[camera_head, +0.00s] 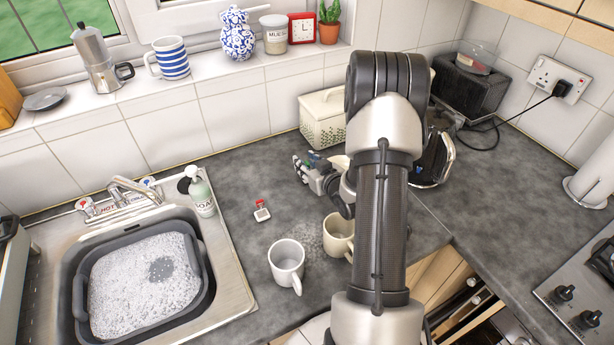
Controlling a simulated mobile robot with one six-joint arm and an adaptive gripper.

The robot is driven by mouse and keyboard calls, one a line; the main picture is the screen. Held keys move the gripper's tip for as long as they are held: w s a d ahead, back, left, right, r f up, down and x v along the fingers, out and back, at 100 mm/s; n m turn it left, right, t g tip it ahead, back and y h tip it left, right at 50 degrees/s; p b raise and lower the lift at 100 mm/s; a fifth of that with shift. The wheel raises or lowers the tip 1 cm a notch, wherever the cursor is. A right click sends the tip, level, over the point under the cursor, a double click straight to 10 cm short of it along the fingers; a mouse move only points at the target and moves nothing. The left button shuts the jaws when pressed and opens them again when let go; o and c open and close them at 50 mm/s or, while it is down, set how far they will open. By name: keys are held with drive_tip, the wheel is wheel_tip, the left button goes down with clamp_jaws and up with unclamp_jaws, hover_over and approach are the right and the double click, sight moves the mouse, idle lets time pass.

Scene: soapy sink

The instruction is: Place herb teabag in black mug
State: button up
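My gripper (302,170) is over the counter, left of my arm and in front of a cream bin. Its fingers point left; they are small here and I cannot tell whether they are open or hold anything. A small teabag-like item with a red tag (262,210) lies on the counter, below and left of my gripper; its kind cannot be read. I see no clear black mug. A white mug (286,262) stands near the counter front, and a cream mug (336,236) stands beside it, partly hidden by my arm.
The sink holds a grey basin (204,275) of suds, with a soap bottle (201,194) beside it. A cream bin (322,118) stands at the wall. A black, silver-edged object (434,160) is right of my arm, partly hidden. The counter is free around the red-tagged item.

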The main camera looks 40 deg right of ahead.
sight(307, 163)
drive_tip(key=shift+c, duration=0.3)
clamp_jaws()
drive_tip(key=shift+r, duration=0.15)
wheel_tip(307, 163, up, 20)
drive_tip(key=p, duration=0.6)
drive_tip(key=w+a+n+y+b, duration=0.1)
drive_tip(key=w+a, duration=0.2)
drive_tip(key=a, duration=1.2)
drive_tip(key=w+a+n+y+b, duration=0.1)
drive_tip(key=w+a, duration=0.3)
drive_tip(key=a, duration=1.2)
drive_tip(key=shift+a+r+n+y+b, duration=0.15)
drive_tip(key=shift+a+n+y+b, duration=0.2)
drive_tip(key=shift+y, duration=0.35)
